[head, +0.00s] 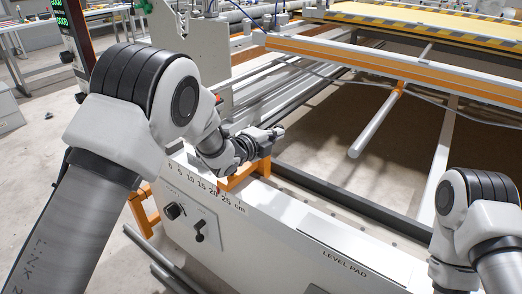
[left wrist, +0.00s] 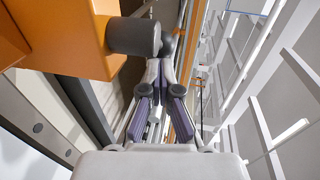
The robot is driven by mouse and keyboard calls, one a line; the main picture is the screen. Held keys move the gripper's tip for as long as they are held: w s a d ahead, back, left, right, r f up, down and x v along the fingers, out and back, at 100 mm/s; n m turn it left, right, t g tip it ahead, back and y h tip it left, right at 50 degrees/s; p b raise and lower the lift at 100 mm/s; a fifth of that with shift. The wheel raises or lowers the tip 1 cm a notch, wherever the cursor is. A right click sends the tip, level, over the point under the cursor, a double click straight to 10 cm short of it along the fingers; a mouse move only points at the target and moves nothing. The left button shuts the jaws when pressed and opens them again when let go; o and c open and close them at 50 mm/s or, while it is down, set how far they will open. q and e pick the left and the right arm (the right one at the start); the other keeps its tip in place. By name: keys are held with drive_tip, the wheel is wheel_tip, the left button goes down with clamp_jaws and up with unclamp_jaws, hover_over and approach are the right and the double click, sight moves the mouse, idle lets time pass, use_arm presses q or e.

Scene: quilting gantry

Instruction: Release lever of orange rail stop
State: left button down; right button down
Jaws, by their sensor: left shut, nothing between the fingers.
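The orange rail stop (head: 237,181) sits on the white rail by the printed cm scale, partly hidden behind my left gripper. My left gripper (head: 277,132) is shut and empty, just above and beyond the stop. In the left wrist view the orange stop (left wrist: 55,38) fills the upper left. A dark grey cylinder (left wrist: 134,37), which looks like its lever end, sticks out of it toward the shut fingertips (left wrist: 166,48). The cylinder is close beside the fingertips; I cannot tell if they touch. My right gripper is out of view; only its arm shows at the right edge.
The white rail front carries dark knobs (head: 200,230) and a LEVEL PAD label (head: 345,262). An orange bracket (head: 143,209) stands at the lower left. A grey roller handle (head: 372,126) hangs from the orange-striped beam (head: 400,72). Open space lies inside the frame.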

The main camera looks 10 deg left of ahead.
use_arm(q)
drive_tip(key=shift+w+f+b, duration=0.1)
drive_tip(key=shift+w+b, duration=0.9)
drive_tip(key=shift+w, duration=0.5)
drive_tip(key=shift+s, duration=0.1)
